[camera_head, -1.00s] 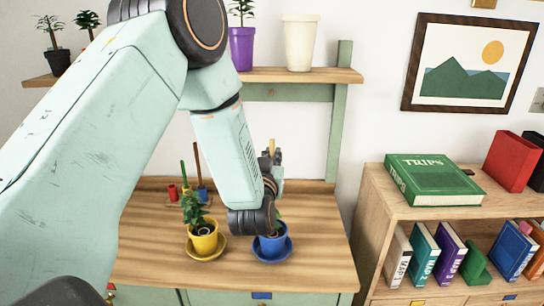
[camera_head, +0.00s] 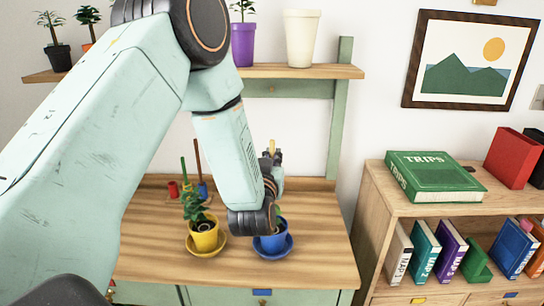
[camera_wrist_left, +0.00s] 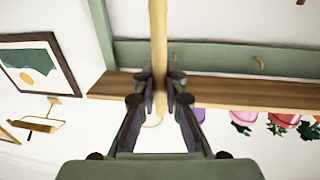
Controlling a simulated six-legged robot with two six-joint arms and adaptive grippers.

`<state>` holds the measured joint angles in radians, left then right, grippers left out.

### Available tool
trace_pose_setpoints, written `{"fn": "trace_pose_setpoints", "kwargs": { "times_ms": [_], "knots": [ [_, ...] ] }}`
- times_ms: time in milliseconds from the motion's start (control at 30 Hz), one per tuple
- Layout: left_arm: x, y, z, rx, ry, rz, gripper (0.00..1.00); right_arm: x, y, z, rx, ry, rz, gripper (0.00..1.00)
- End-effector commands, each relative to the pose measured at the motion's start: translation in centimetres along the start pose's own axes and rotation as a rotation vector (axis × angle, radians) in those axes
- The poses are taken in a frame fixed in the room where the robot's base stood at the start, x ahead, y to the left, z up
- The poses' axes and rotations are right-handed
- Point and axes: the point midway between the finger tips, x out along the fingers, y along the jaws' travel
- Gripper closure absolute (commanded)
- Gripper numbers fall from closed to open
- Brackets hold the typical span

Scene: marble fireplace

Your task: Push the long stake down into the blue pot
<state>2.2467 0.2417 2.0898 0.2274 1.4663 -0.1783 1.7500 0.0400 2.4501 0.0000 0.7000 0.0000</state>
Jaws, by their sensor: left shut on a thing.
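The blue pot (camera_head: 274,242) stands on a blue saucer (camera_head: 289,250) on the wooden bench, partly hidden behind my left wrist. The long stake (camera_head: 272,146) is a light wooden rod whose top end shows just above my left gripper (camera_head: 273,158). In the left wrist view the stake (camera_wrist_left: 158,35) runs between the fingers of my left gripper (camera_wrist_left: 160,82), which is shut on it. The gripper is above the blue pot. My arm hides the lower stake, so I cannot tell how deep it sits. My right gripper is not in view.
A yellow pot (camera_head: 204,238) with a plant stands left of the blue pot. Small coloured pots and upright tools (camera_head: 197,165) are behind it. A shelf (camera_head: 300,72) with pots is above. A bookcase (camera_head: 372,215) stands right. The bench's right part (camera_head: 318,225) is clear.

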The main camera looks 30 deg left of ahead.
Motion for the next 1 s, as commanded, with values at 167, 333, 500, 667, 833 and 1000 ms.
{"fn": "trace_pose_setpoints", "kwargs": {
  "times_ms": [167, 333, 500, 667, 833, 1000],
  "knots": [
    [-0.1, 0.1, 0.5, 0.001, -0.001, 0.000, 1.00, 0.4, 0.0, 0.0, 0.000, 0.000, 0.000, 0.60],
    [-0.1, 0.1, 0.6, 0.001, -0.002, 0.000, 1.00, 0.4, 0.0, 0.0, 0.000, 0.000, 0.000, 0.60],
    [-0.1, 0.1, 0.6, 0.001, -0.002, 0.000, 1.00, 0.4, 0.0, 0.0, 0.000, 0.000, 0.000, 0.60],
    [-0.1, 0.1, 0.8, 0.001, -0.003, 0.000, 1.00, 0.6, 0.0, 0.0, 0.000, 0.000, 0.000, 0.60],
    [-0.1, 0.1, 1.3, 0.001, -0.003, 0.000, 1.00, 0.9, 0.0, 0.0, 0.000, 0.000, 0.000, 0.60],
    [0.0, 0.0, 1.8, 0.001, -0.003, 0.000, 1.00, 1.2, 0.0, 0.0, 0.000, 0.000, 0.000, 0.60]
  ]
}}
